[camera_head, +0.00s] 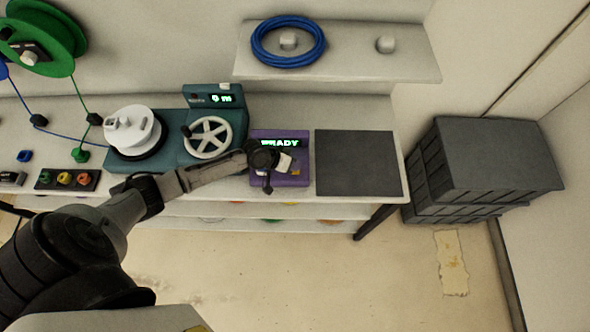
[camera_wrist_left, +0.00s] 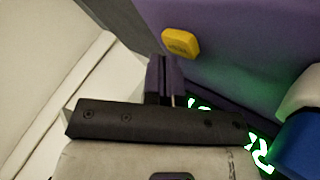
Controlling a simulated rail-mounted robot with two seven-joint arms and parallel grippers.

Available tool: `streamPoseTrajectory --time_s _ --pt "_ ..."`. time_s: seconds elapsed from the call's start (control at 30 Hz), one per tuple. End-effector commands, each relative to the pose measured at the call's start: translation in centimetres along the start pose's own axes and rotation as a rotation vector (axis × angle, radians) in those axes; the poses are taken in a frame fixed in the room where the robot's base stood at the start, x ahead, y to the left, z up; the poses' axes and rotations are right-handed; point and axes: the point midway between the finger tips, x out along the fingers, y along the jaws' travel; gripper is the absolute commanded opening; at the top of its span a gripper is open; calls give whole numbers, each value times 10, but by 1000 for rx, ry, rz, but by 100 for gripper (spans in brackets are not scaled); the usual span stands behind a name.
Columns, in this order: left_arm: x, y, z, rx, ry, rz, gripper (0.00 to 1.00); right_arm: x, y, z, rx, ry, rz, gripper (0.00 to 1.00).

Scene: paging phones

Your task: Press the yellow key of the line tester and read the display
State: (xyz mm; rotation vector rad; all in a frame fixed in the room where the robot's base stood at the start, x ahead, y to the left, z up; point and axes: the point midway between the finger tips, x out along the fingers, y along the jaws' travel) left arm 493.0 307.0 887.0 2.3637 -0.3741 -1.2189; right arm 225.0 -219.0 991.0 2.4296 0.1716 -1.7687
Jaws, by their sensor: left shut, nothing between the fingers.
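The purple line tester (camera_head: 294,181) sits on the bench, and it fills much of the left wrist view (camera_wrist_left: 215,85). Its display (camera_head: 282,142) shows green letters that read as READY, the first partly covered. In the left wrist view the lit letters (camera_wrist_left: 258,152) are cut off by my gripper. The yellow key (camera_wrist_left: 181,43) stands out from the purple face there, and I cannot make it out in the head view. My left gripper (camera_head: 267,186) is over the tester, shut and empty. In the wrist view its fingertips (camera_wrist_left: 165,62) are close beside the key; contact cannot be told. My right gripper is out of view.
A dark square mat (camera_head: 356,163) lies right of the tester. A teal winder (camera_head: 226,125) with a white handwheel stands to its left. A shelf (camera_head: 400,68) above holds a blue cable coil (camera_head: 288,64). Grey crates (camera_head: 490,160) stand beyond the bench's right end.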

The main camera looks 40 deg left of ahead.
Motion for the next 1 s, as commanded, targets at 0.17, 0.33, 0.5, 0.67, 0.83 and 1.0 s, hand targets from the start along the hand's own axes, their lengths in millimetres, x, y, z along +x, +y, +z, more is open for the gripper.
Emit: streamPoseTrajectory --time_s 0.17,0.33,0.5,0.67,0.83,1.0 --pt "0 0 0 0 0 0 0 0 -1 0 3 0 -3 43" --pt "0 0 0 1 0 0 0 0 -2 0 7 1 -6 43" --pt "1 0 0 1 0 0 0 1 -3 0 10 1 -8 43" --pt "2 -2 2 0 0 0 0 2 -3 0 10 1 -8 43" --pt "4 -2 2 0 0 0 0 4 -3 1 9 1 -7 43" --pt "5 -4 4 0 0 0 0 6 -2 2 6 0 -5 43"
